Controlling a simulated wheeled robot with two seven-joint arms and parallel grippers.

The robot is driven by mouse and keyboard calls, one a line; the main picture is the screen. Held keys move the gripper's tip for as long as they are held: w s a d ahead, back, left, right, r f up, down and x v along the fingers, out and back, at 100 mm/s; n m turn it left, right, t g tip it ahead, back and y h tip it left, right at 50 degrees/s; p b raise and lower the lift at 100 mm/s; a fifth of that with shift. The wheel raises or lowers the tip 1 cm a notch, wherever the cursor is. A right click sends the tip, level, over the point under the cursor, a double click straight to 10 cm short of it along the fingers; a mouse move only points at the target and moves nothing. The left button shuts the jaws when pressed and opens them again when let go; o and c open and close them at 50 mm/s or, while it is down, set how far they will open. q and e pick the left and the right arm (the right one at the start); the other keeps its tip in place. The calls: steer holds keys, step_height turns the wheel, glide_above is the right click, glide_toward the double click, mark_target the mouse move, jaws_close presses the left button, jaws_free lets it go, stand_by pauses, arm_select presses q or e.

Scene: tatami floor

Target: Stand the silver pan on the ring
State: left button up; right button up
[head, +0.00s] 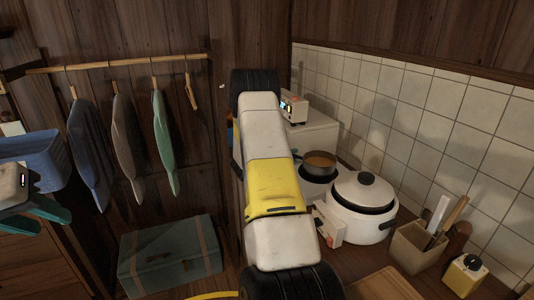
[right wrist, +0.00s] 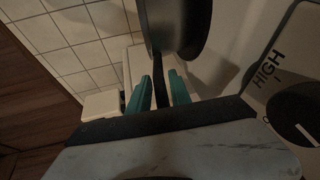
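The silver pan (head: 319,160) is at the back of the counter in the head view, with something orange-brown inside. It looks roughly level over a white appliance with a dark round top (head: 318,178); I cannot tell whether it touches this. In the right wrist view the dark pan (right wrist: 180,22) is at the top, its black handle (right wrist: 161,92) running between the teal fingers of my right gripper (right wrist: 160,95). The fingers appear closed on the handle. My left gripper (head: 36,212) is open and empty at the left edge.
A white lidded pot (head: 362,205) stands close in front of the pan. A utensil holder (head: 415,248), yellow container (head: 464,275) and wooden board (head: 385,286) are nearer. In the right wrist view a knob (right wrist: 296,119) marked HIGH is at right. Tiled wall (head: 430,110) bounds the right.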

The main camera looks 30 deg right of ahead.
steer(key=shift+o, duration=0.9)
